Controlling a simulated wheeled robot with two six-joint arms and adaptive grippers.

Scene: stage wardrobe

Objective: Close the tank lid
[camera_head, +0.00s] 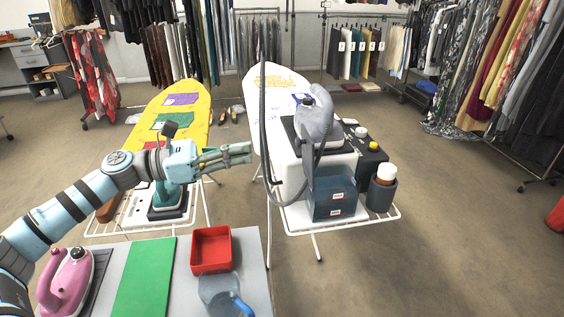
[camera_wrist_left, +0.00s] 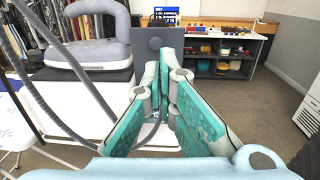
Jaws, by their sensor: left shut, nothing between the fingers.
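The blue translucent tank (camera_head: 334,200) sits at the front of the white steam station on the right-hand ironing board. A grey upright panel with a round spot, which looks like the raised tank lid (camera_wrist_left: 157,42), stands ahead of my fingers in the left wrist view. In the head view the lid seems nearly edge-on and is hard to make out. My left gripper (camera_head: 248,152) is shut and empty, to the left of the tank and apart from it. It also shows in the left wrist view (camera_wrist_left: 165,75), its fingers covering the panel's lower part. My right gripper is out of view.
A grey iron (camera_head: 316,122) rests on the station, with a dark hose (camera_head: 264,120) looping on its left side. A dark cup with an orange, white-capped bottle (camera_head: 384,178) stands right of the tank. A red bin (camera_head: 211,250) and pink iron (camera_head: 66,282) are on the near table.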

